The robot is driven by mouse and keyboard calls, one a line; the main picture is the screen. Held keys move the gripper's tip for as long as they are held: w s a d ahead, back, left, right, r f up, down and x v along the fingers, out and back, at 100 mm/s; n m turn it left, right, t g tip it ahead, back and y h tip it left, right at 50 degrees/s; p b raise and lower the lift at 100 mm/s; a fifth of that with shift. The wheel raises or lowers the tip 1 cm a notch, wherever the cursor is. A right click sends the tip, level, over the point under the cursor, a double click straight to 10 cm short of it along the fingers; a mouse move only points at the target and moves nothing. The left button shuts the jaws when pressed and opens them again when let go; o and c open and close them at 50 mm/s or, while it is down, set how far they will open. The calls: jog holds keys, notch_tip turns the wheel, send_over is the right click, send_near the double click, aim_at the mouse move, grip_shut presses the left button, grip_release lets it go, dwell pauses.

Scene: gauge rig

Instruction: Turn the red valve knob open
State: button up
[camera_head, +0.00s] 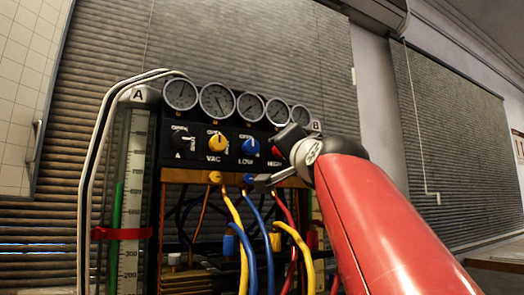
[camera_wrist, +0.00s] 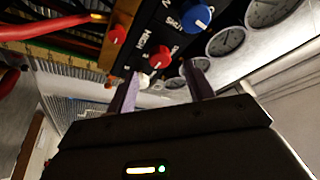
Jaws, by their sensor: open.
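The red valve knob (camera_wrist: 160,57) sits on the black panel beside the HIGH label. In the wrist view it shows just beyond and between the tips of my open gripper (camera_wrist: 163,72). I cannot tell whether the fingers touch it. In the head view only a small part of the red knob (camera_head: 276,151) shows, because my gripper (camera_head: 277,160) and red arm cover the right end of the panel. Nothing is seen held in the jaws.
A blue LOW knob (camera_head: 250,147), a yellow VAC knob (camera_head: 217,142) and a black knob (camera_head: 181,139) share the panel. Several gauges (camera_head: 217,101) stand above. Yellow, blue and red hoses (camera_head: 291,240) hang below. A glass column (camera_head: 132,210) stands at left.

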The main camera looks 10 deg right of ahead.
jog(key=shift+p+x, duration=1.9)
jog(key=shift+x, duration=0.75)
jog(key=shift+f, duration=0.1)
jog(key=c, duration=1)
